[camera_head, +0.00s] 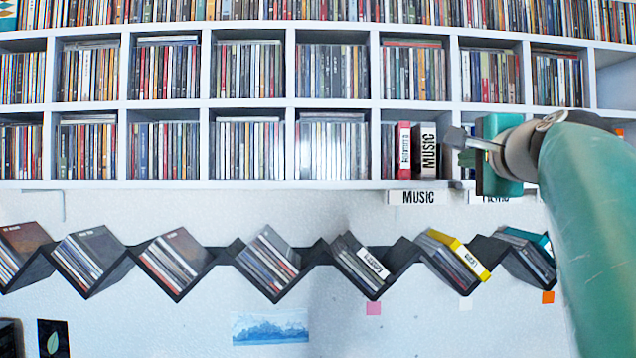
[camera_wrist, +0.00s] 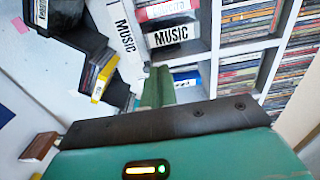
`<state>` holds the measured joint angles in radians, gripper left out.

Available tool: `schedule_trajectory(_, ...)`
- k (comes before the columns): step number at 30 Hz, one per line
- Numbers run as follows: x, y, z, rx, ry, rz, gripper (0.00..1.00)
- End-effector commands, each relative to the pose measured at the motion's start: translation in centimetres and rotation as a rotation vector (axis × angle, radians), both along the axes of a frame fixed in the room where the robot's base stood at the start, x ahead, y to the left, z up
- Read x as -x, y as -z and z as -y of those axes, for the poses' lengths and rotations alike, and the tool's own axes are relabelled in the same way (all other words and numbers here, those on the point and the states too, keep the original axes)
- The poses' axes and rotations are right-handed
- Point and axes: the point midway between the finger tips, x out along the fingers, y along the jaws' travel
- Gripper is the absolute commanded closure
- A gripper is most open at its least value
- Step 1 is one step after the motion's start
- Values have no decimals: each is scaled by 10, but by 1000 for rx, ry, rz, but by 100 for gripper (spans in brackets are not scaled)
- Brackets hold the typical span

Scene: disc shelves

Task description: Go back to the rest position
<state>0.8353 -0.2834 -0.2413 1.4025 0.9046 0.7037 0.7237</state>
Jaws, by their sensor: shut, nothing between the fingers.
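My gripper (camera_head: 460,138) is at the right in the head view, at the end of my green arm, which comes in from the right edge. Its fingers are shut and empty. They point left, in front of the lower shelf row, close beside a white box labelled MUSIC (camera_head: 428,150). I cannot tell whether they touch it. My wrist hides part of the shelf cells behind. In the wrist view my teal gripper body fills the bottom, and the MUSIC box (camera_wrist: 174,35) shows at the top.
A white cubby shelf (camera_head: 290,104) full of discs spans the upper wall. A red-spined box (camera_head: 403,150) stands left of the MUSIC box. A MUSIC label (camera_head: 417,197) is on the shelf's lower edge. Below hangs a black zigzag rack (camera_head: 222,255) with slanted discs and a yellow box (camera_head: 470,262).

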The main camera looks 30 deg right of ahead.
Motion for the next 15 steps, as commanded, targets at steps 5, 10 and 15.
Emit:
schedule_trajectory(5, 2, 0, -1, 1, 0, 1, 100)
schedule_trajectory(10, -8, 13, -9, 10, -26, -41, 100)
schedule_trajectory(15, -51, 80, -51, 66, -160, -236, 100)
